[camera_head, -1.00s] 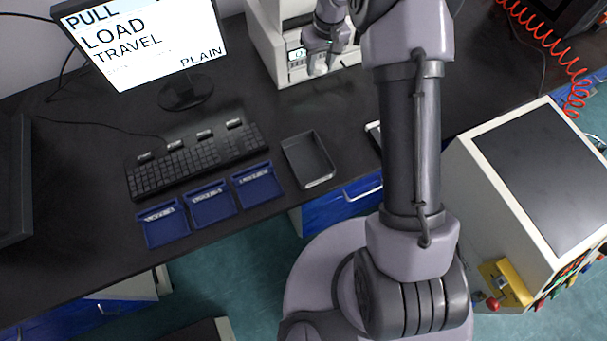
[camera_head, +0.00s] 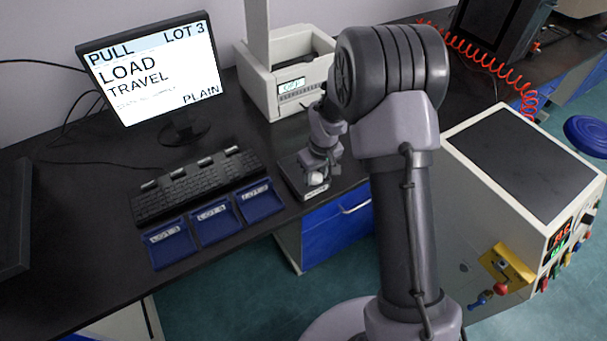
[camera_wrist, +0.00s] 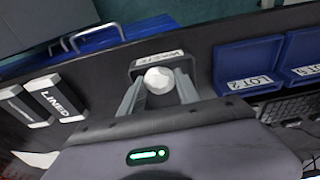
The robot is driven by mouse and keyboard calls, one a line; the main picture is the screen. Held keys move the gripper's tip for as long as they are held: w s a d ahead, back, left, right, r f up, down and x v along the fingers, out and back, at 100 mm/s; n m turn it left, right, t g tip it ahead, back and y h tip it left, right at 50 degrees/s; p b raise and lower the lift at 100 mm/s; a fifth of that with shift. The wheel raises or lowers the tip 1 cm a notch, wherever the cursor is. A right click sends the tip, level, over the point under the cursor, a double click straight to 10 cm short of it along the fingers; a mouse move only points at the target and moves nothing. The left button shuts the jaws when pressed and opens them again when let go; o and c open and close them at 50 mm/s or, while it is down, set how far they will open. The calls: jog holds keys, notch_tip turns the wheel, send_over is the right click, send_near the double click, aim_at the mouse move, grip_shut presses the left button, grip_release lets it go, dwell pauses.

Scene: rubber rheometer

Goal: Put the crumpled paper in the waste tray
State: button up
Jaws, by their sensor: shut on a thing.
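The crumpled paper is a small white ball (camera_wrist: 158,80) between my gripper's fingers in the wrist view, and it also shows in the head view (camera_head: 316,179). My gripper (camera_wrist: 160,84) is shut on it. The waste tray (camera_wrist: 133,68) is dark, and its white label, partly blurred, shows just beyond the ball. In the head view the tray (camera_head: 292,178) sits at the desk's front edge, and my gripper (camera_head: 317,181) is over it, hiding much of its inside. I cannot tell whether the paper touches the tray.
Blue lot trays (camera_head: 216,227) stand left of the waste tray, with a keyboard (camera_head: 195,185) behind them. A white instrument (camera_head: 285,85) stands behind my gripper. In the wrist view, blocks including one labelled LINED (camera_wrist: 58,99) lie at left.

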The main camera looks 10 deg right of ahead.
jog(key=w, duration=0.2)
jog(key=w+a, duration=0.1)
jog(key=w+a+b, duration=0.1)
jog(key=w, duration=0.1)
jog(key=shift+w+a+f, duration=0.1)
jog(key=shift+w+f, duration=0.2)
jog(key=shift+f, duration=0.05)
jog(key=shift+f+b, duration=0.85)
jog(key=shift+f, duration=1)
jog(key=o, duration=1.3)
